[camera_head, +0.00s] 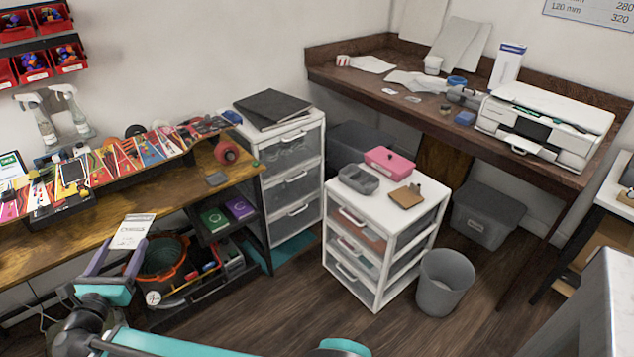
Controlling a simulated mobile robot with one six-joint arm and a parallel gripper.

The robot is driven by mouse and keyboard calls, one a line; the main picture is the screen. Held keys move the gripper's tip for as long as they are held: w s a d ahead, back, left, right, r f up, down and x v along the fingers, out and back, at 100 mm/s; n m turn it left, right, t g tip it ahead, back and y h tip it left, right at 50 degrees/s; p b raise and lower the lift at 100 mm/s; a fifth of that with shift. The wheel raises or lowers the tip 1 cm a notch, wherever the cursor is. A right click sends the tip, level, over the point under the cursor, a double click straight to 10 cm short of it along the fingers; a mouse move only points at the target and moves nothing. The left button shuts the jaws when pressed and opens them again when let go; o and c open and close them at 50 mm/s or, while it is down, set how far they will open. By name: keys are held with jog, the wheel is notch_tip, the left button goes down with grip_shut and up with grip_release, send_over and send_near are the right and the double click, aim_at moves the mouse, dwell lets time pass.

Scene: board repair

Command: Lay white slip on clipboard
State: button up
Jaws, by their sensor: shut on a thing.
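My gripper (122,246) is at the lower left, above the floor in front of the wooden workbench. Its two purple-grey fingers are shut on a white slip (133,231) with dark print, which stands up tilted from the fingertips. The slip overlaps the bench edge in the picture. A small brown board (404,197) with a dark piece at one edge lies on the white drawer unit in the middle; it looks like a clipboard, but it is too small to be sure. My gripper is well left of it, and the board carries no paper.
The white drawer unit (378,222) also bears a pink box (391,161) and a grey tray (359,180). A grey bin (444,283) stands right of it. An orange-rimmed basket (163,259) is beside my gripper. The floor before the unit is clear.

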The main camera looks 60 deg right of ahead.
dwell(0.3)
jog(key=shift+w+d, duration=0.1)
jog(key=shift+d, duration=0.05)
jog(key=s+d+f+m+g+h+b, duration=0.1)
jog(key=s+d+f+m+g+b, duration=0.15)
jog(key=d, duration=1.15)
jog(key=s+d+f+m+g+h+b, duration=0.1)
jog(key=d+f+m+g, duration=0.2)
jog(key=d, duration=1.2)
jog(key=s+d+f+m+g+h+b, duration=0.1)
jog(key=d+f+g+b, duration=0.2)
jog(key=d, duration=1.1)
jog(key=s+d+f+m+g+b, duration=0.1)
jog(key=s+d+f+m+g, duration=0.1)
jog(key=s+d, duration=0.9)
jog(key=s+d+f+m+g+y+b, duration=0.1)
jog(key=s+d+g, duration=0.2)
jog(key=s+d, duration=0.8)
jog(key=s+d+f+m+g+y+b, duration=0.1)
jog(key=s+d+f+m+g, duration=0.1)
jog(key=s+d, duration=0.9)
jog(key=shift+d+f+m+g+b, duration=0.35)
jog(key=shift+d+g+b, duration=0.05)
jog(key=shift+d+g, duration=0.45)
jog(key=shift+f, duration=0.2)
